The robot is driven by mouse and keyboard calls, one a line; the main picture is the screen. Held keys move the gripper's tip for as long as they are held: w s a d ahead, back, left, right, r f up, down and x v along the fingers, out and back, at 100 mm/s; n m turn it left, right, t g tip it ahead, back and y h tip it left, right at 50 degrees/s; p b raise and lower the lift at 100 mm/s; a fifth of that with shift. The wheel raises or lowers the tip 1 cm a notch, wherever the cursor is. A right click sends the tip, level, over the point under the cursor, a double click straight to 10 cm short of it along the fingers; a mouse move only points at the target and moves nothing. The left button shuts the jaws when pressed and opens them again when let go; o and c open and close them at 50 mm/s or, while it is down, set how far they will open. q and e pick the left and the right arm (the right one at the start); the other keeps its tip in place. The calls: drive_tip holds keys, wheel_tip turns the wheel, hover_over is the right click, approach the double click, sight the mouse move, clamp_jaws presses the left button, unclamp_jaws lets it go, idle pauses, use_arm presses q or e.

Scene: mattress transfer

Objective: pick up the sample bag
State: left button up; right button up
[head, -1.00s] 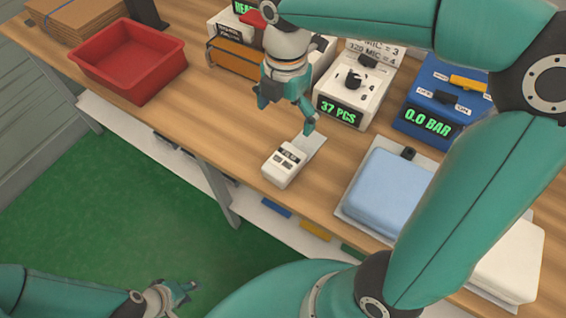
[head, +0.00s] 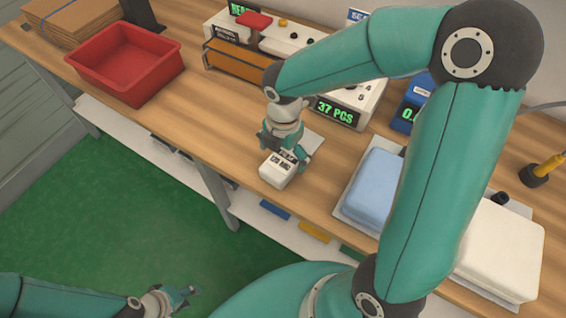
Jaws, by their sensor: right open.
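A pale flat sheet (head: 316,140), which may be the sample bag, lies on the wooden bench, partly hidden by my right gripper (head: 287,153). A small white device (head: 276,172) with a label and dark print sits at its near end. My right gripper is open and points down close over the device and sheet, with its fingers at the device's far end. I cannot tell whether they touch it. My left gripper (head: 186,293) is low at the bottom left, over the green floor and away from the bench. Its jaws are too small to judge.
A red tray (head: 125,57) stands at the back left, beside cardboard (head: 85,18). A box reading 37 PCS (head: 337,112) and other equipment stand behind my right gripper. A blue pad (head: 370,185) and a white pad (head: 500,248) lie to the right. Bench left of the device is clear.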

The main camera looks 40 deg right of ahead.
wheel_tip(320, 180, down, 2)
drive_tip(key=shift+f, duration=0.2)
drive_tip(key=c, duration=1.3)
drive_tip(key=shift+r, duration=0.15)
